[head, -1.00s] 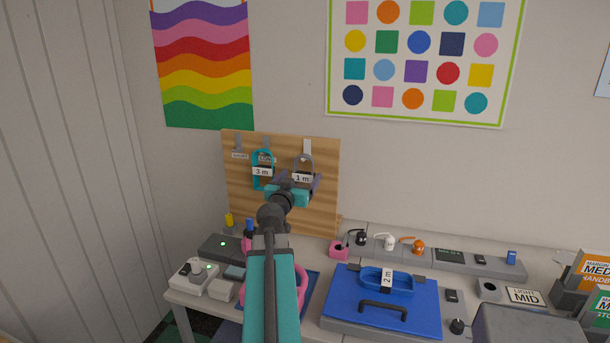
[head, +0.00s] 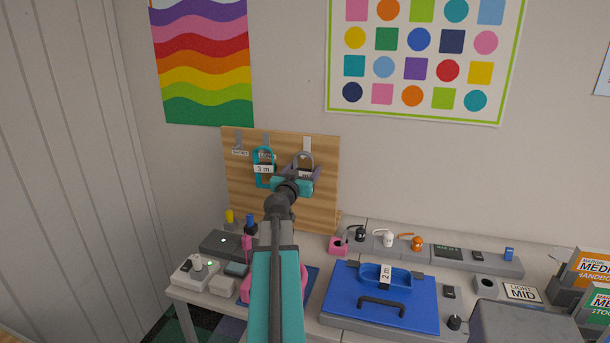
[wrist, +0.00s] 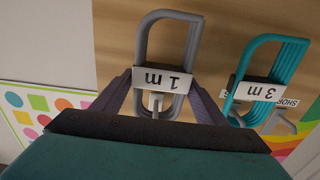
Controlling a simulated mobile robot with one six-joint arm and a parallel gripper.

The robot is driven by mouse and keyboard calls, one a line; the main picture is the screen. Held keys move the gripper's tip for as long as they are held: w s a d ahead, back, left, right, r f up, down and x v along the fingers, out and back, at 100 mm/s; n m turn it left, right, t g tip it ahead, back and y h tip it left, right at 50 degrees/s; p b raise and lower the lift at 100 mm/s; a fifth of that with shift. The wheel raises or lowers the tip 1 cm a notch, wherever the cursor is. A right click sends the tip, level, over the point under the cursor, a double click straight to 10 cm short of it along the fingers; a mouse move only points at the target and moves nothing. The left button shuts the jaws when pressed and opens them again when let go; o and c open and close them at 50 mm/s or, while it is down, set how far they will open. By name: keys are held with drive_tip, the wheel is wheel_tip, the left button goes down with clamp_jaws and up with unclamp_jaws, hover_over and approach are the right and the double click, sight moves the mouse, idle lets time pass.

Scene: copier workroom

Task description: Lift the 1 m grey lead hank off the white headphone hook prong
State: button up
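The 1 m grey lead hank (head: 303,156) hangs on the wooden board, with its white label partly hidden by my gripper in the head view. In the wrist view, which is upside down, the hank (wrist: 192,45) is a grey loop with a "1 m" label (wrist: 161,80). The white hook prong (wrist: 155,101) shows through the loop, so the hank is still on it. My gripper (wrist: 162,90) has its two purple-grey fingers apart, one on each side of the hank near the label edges. Narrow gaps to the loop seem to show; contact is unclear.
A teal 3 m hank (head: 263,156) hangs close to the left on its own hook. An empty hook (head: 239,141) is further left. Below are a blue 2 m hank (head: 386,280) on a blue case (head: 345,298) and several small devices along the bench.

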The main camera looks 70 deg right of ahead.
drive_tip(key=c, duration=1.1)
drive_tip(key=shift+o, duration=0.2)
drive_tip(key=shift+a+r+b, duration=0.45)
drive_tip(key=shift+a+r, duration=0.05)
drive_tip(key=shift+r, duration=0.3)
drive_tip(key=shift+a+b, duration=0.1)
drive_tip(key=shift+b, duration=0.4)
idle(0.6)
idle(0.5)
drive_tip(key=shift+s+a+b, duration=0.15)
drive_tip(key=shift+a+b, duration=0.85)
drive_tip(key=shift+a, duration=1)
